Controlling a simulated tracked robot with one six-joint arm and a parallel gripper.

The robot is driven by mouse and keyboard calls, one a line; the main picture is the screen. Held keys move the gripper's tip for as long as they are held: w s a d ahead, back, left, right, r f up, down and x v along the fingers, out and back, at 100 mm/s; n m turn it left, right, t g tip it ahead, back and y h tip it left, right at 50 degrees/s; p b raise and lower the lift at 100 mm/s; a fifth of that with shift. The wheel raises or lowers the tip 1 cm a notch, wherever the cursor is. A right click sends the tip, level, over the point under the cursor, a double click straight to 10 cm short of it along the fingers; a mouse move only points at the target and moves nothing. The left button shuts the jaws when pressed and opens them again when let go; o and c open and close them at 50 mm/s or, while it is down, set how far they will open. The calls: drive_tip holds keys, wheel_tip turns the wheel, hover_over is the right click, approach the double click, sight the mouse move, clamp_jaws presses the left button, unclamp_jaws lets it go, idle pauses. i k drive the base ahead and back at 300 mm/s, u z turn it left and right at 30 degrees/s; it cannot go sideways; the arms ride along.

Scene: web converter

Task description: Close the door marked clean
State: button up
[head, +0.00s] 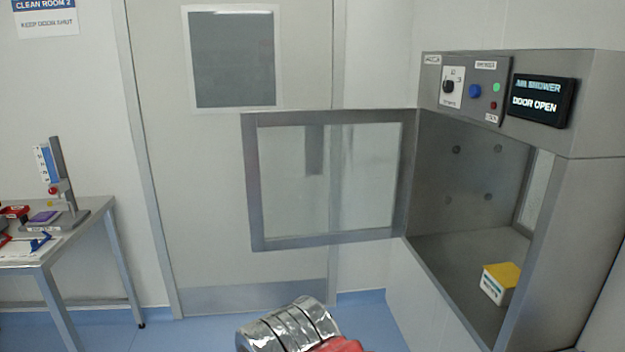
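A hinged door (330,242) with a grey metal frame and a clear window stands wide open. It is joined at its right edge to the left side of a grey metal pass-through chamber (600,210) and swings out to the left. I cannot read a "clean" mark on it. The chamber's near opening is uncovered, and a white box with a yellow lid (500,283) sits inside on its floor. Part of my arm, silver and red, shows at the bottom centre, below and apart from the door. My gripper's fingers are not visible.
The chamber's panel has a knob, buttons and a display (542,98) reading "AIR SHOWER DOOR OPEN". Behind is a tall shut room door (215,200); a wall sign (45,17) reads "CLEAN ROOM 2". A metal table (85,222) with tools stands left. Blue floor between is clear.

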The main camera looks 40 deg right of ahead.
sight(251, 120)
drive_tip(key=i, duration=3.65)
drive_tip(key=z, duration=1.9)
